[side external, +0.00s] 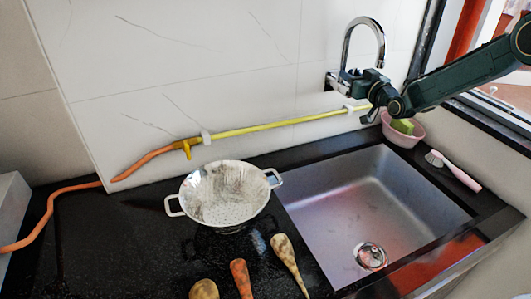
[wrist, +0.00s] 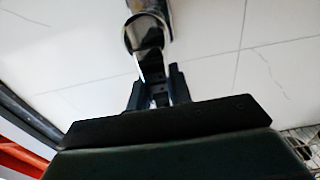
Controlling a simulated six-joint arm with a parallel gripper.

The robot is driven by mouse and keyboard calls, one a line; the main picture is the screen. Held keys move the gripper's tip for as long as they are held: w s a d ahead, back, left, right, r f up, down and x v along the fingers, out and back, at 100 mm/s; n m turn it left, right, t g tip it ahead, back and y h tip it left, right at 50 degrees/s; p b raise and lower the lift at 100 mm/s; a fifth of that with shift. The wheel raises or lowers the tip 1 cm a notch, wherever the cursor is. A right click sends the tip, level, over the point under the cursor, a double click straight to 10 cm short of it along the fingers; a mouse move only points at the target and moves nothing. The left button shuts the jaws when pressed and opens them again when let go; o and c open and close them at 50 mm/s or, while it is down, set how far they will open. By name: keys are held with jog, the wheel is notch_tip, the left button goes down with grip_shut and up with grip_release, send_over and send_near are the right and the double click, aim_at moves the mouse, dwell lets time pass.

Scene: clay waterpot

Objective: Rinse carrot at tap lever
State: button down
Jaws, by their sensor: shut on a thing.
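My gripper (side external: 350,78) is at the base of the chrome tap (side external: 364,24) on the tiled wall. In the wrist view, the two dark fingers (wrist: 152,84) are shut around the tap lever (wrist: 140,65), just below the curved chrome body. The lever is mostly hidden by the fingers in the side view. An orange carrot (side external: 241,279) lies on the black counter at the front, apart from my gripper. A paler, mottled carrot-like root (side external: 285,256) lies to its right, and a brownish one (side external: 204,289) is cut off at the lower edge. No water stream shows.
A pink bowl (side external: 411,137) with a green sponge and a brush (side external: 455,172) sit behind and right of the sink. A yellow-orange hose (side external: 275,125) runs along the wall.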

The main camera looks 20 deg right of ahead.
jog(key=shift+d+m, duration=0.5)
jog(key=shift+m, duration=0.7)
jog(key=c, duration=1.3)
grip_release()
jog(key=shift+o, duration=0.2)
jog(key=shift+s, duration=0.15)
jog(key=s, duration=1.3)
jog(key=shift+s, duration=0.25)
